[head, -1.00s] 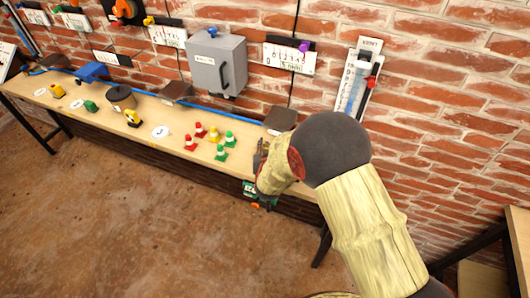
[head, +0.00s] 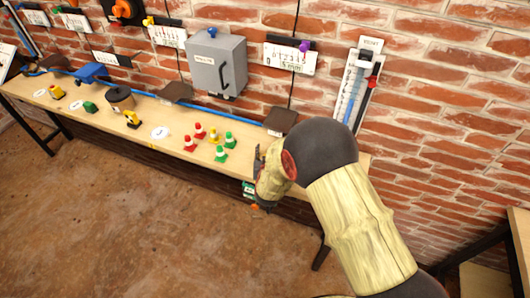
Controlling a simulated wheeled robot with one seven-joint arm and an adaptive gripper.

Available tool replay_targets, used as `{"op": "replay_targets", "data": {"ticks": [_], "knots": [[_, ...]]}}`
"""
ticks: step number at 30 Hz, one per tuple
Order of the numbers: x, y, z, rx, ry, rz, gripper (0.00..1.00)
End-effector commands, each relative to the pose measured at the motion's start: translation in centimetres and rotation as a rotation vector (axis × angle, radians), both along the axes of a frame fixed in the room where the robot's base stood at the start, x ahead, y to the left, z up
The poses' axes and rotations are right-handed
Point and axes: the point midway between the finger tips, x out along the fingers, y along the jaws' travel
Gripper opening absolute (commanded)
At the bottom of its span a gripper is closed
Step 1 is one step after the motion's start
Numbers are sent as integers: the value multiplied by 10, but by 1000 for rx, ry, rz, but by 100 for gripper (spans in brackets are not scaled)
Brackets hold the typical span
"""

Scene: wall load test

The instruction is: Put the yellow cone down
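The small yellow cone (head: 213,134) stands upright on the wooden bench (head: 180,150) in the head view. It is in a group with two red cones (head: 199,131) and two green cones (head: 229,139). My gripper (head: 256,168) is to the right of the group, at the bench's front edge, and apart from the cones. My own wrist and arm cover much of it. The fingertips are too small and hidden to tell whether they are open or hold anything.
A dark block (head: 281,120) is at the bench's back. A white disc (head: 160,132) lies left of the cones. Floor in front is clear.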

Motion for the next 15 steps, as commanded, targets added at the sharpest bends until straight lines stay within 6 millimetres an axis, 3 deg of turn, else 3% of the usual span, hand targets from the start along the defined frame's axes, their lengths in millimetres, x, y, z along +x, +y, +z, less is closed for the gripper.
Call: {"op": "replay_targets", "data": {"ticks": [15], "knots": [[-3,0,5,0,0,0,36]]}}
